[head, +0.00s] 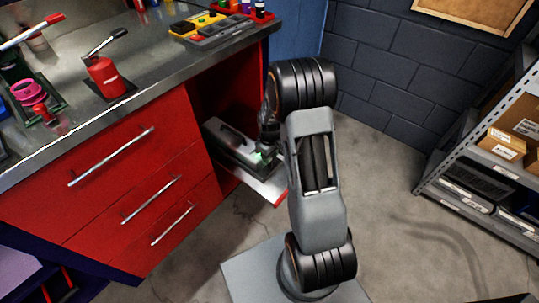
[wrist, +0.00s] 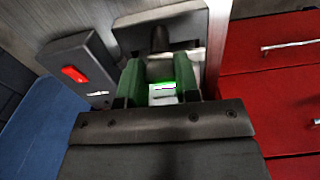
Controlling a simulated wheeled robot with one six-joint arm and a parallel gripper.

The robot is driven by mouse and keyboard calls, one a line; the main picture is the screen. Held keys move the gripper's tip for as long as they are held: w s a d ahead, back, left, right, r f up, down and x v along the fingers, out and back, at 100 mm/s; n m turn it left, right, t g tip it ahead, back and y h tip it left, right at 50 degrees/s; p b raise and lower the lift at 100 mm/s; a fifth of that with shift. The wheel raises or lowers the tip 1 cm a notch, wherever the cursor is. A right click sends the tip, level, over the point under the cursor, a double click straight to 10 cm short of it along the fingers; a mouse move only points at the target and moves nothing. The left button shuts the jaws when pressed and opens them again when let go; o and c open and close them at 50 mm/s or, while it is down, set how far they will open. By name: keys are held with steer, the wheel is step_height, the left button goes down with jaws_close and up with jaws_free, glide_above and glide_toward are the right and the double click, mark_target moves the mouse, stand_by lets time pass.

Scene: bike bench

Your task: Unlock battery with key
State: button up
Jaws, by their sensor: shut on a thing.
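My gripper (wrist: 158,85) shows at the centre of the wrist view, its two green fingers closed around a small bright white-and-green piece (wrist: 162,91), which looks like the key. Most of the piece is hidden between the fingers. Beyond the fingers is a grey plate with a dark round part (wrist: 160,38); I cannot tell whether the key touches it. In the head view, a long grey-and-black case (head: 228,140), apparently the battery, lies on a low shelf in the bench's open bay. My gripper (head: 266,150) is at its right end, partly hidden by my arm.
A dark box with a red switch (wrist: 75,73) stands left of my gripper in the wrist view. Red drawers (head: 130,190) with bar handles are close by on the bench. A metal shelf rack (head: 490,160) stands at the right. The floor between is clear.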

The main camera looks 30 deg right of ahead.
steer(key=o, duration=0.9)
step_height(320, 180, up, 14)
steer(key=p, duration=0.3)
steer(key=shift+f, duration=0.1)
stand_by(0.5)
